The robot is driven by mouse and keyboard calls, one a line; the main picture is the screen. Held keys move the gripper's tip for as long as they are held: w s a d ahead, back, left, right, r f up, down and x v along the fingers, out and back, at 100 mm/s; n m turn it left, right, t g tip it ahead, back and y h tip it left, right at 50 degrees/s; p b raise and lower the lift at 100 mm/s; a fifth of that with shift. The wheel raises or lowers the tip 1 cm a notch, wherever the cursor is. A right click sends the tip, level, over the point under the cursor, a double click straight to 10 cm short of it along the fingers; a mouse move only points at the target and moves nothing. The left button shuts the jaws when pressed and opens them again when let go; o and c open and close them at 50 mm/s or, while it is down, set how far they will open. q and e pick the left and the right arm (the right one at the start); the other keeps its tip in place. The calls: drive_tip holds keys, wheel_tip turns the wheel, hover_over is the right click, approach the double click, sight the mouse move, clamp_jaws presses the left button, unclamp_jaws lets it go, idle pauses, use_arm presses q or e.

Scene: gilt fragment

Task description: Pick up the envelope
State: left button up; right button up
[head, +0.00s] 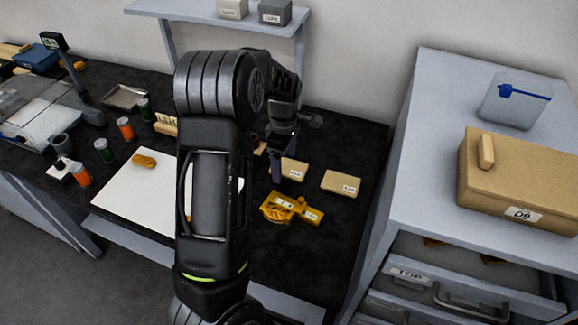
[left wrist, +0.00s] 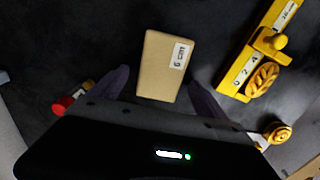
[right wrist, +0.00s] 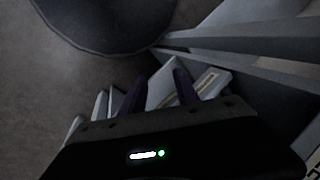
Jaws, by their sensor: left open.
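A small tan envelope-like packet (left wrist: 160,65) with a white printed label lies on the dark bench. In the left wrist view it sits ahead of and between the fingers of my left gripper (left wrist: 158,88), which is open. In the head view one tan packet (head: 294,170) lies just right of my left gripper (head: 277,168), partly behind its fingers. A second tan packet (head: 341,183) lies further right. I cannot tell for sure which one the wrist view shows. My right gripper (right wrist: 160,88) has its fingers apart and empty, away from the bench top; the head view does not show it.
A yellow tool (head: 289,208) lies on the bench in front of the packets. A white sheet (head: 135,195) lies left of my arm. A grey drawer cabinet (head: 410,150) stands right, with a tan box (head: 515,180) on top and its top drawer open. A shelf (head: 190,12) stands behind.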

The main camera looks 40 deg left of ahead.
use_arm(q)
drive_tip(key=shift+f, duration=0.1)
drive_tip(key=shift+c, duration=0.5)
drive_tip(key=c, duration=1.3)
